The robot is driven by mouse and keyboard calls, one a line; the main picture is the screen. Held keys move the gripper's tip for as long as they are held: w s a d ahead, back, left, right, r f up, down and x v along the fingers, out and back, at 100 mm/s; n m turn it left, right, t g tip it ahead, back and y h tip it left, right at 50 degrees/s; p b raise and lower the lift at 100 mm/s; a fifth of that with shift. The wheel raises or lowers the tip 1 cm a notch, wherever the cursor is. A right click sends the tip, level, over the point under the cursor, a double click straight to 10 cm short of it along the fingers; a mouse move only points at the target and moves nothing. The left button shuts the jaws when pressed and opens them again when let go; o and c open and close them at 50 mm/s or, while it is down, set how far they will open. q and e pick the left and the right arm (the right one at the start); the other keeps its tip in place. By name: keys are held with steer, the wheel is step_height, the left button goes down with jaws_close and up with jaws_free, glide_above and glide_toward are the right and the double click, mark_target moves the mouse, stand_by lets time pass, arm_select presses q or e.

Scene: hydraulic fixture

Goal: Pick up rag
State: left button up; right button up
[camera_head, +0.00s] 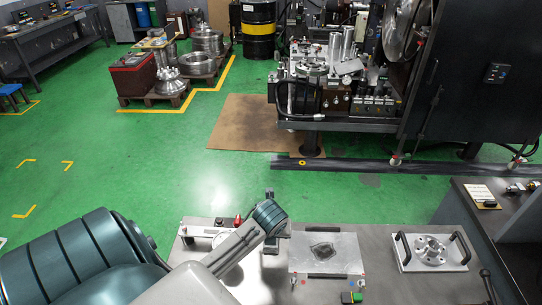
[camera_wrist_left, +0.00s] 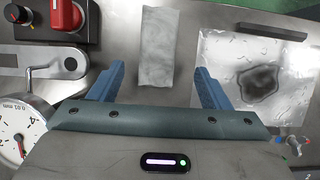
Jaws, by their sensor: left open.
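A pale grey rag (camera_wrist_left: 157,48) lies flat on the metal bench top in the left wrist view, a folded strip. My left gripper (camera_wrist_left: 159,80) is open, its two blue fingers spread wider than the rag. The rag lies ahead of the fingertips, roughly centred between them, and is not held. In the head view my left arm reaches over the bench from the left, and the rag is not clearly visible there. My right gripper is in neither view.
A metal plate (camera_head: 332,252) with a dark wet patch lies to the right; it also shows in the wrist view (camera_wrist_left: 289,75). A flanged fixture with black handles (camera_head: 431,250) stands farther right.

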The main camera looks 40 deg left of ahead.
arm_select(q)
steer(key=shift+a+p+x, duration=0.2)
steer(key=shift+p+x, duration=0.8)
steer(key=shift+x, duration=0.25)
steer(key=shift+p+x, duration=0.3)
steer(key=shift+x, duration=0.7)
steer(key=shift+a+f, duration=0.1)
steer(key=shift+f, duration=0.3)
steer(key=shift+w, duration=0.1)
steer(key=c, duration=1.1)
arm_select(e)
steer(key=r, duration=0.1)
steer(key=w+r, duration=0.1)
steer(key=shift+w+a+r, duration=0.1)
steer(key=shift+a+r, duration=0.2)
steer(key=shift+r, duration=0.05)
